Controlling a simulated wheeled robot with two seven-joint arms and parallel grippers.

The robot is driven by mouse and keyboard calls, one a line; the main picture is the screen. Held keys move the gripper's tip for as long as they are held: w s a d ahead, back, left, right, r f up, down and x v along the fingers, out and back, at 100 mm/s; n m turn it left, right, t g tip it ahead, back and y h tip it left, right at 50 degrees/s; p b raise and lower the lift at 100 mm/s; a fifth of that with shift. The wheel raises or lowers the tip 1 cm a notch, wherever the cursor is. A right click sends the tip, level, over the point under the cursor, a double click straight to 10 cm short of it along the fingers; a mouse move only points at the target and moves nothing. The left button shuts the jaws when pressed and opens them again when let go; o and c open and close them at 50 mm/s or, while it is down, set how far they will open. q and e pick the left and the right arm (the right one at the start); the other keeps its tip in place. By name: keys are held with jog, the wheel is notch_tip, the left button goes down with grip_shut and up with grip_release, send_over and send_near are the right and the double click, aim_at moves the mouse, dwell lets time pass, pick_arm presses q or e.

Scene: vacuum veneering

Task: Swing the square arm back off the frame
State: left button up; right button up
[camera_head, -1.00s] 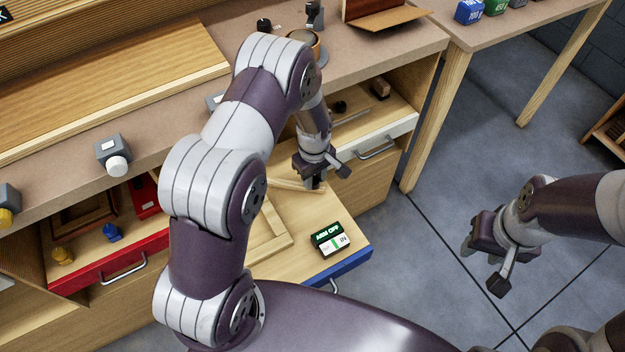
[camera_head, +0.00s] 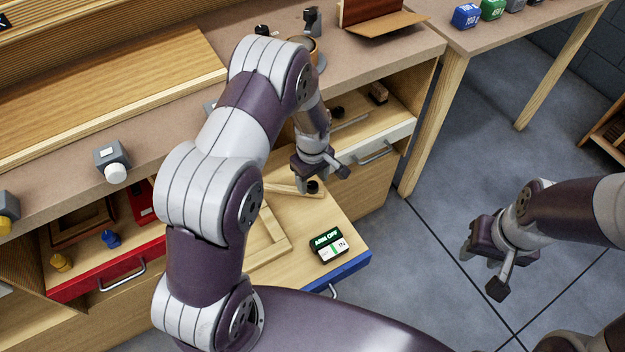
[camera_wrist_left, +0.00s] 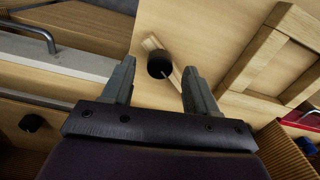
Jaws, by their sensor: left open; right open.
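The square arm (camera_head: 283,188) is a pale wooden strip with a black knob (camera_head: 312,187) in the blue-fronted drawer. The wooden frame (camera_head: 276,242) lies nearer me, partly hidden by my left arm. In the left wrist view the knob (camera_wrist_left: 160,65) shows beyond and between the fingertips, and the visible part of the arm (camera_wrist_left: 150,44) is apart from the frame (camera_wrist_left: 250,68). My left gripper (camera_head: 322,174) is open and empty just above the knob. My right gripper (camera_head: 482,268) is open and empty over the floor at right.
A small sign (camera_head: 328,244) reading "ARM OFF" and "IN" sits at the drawer's front corner. A red-fronted drawer (camera_head: 110,278) with yellow and blue knobs is open at left. A white-fronted drawer (camera_head: 385,140) is open behind my left gripper. The bench top (camera_head: 385,55) overhangs these drawers.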

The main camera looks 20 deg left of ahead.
pick_arm(q)
notch_tip(320, 180, up, 11)
jog(key=p, duration=0.1)
jog(key=shift+r, duration=0.15)
dwell(0.3)
jog(key=s+r+m+t+p, duration=0.1)
jog(key=s+r+m+p, duration=1)
jog(key=s+r, duration=0.4)
notch_tip(320, 180, up, 3)
jog(key=shift+s+a+r+m, duration=0.2)
jog(key=shift+s+m, duration=0.1)
jog(key=shift+s, duration=0.1)
jog(key=shift+s, duration=0.1)
